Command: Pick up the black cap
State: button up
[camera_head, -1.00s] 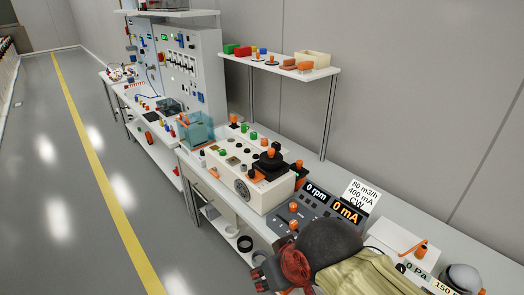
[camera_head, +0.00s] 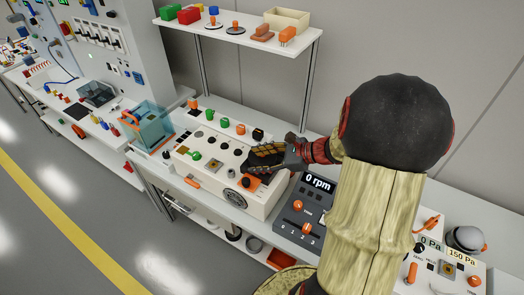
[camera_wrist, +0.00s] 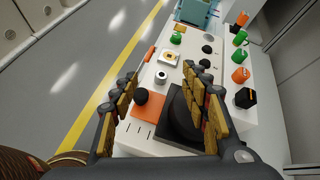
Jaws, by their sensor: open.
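A black square piece with a rounded top (camera_wrist: 182,118) lies below and between the fingers, partly hidden by the right one. A round black knob (camera_wrist: 141,96) sits on an orange plate beside it.
The white box (camera_head: 205,172) carries buttons and green and orange knobs. A dark control panel (camera_head: 305,208) stands to its right. A shelf (camera_head: 240,36) with small parts is behind and above. A teal clear bin (camera_head: 152,125) is at left.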

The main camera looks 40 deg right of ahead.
aim_at(274, 160)
jog(key=d+f+m+t, duration=0.1)
jog(key=d, duration=0.1)
jog(key=w+d+f+m+t+h, duration=0.1)
jog(key=d+m, duration=0.1)
jog(key=d, duration=0.1)
jog(key=d+f+m+h, duration=0.1)
jog(key=d+m, duration=0.1)
jog(key=d, duration=0.1)
jog(key=shift+w+t, duration=0.15)
jog(key=shift+t, duration=0.25)
jog(key=shift+r+b+x, duration=0.2)
jog(key=shift+b+x, duration=0.1)
jog(key=shift+x, duration=0.95)
jog(key=shift+r+b+x, duration=0.2)
jog(key=shift+b+x, duration=0.1)
jog(key=shift+x, duration=1)
jog(key=shift+w, duration=0.15)
jog(key=shift+c, duration=1.1)
grip_shut()
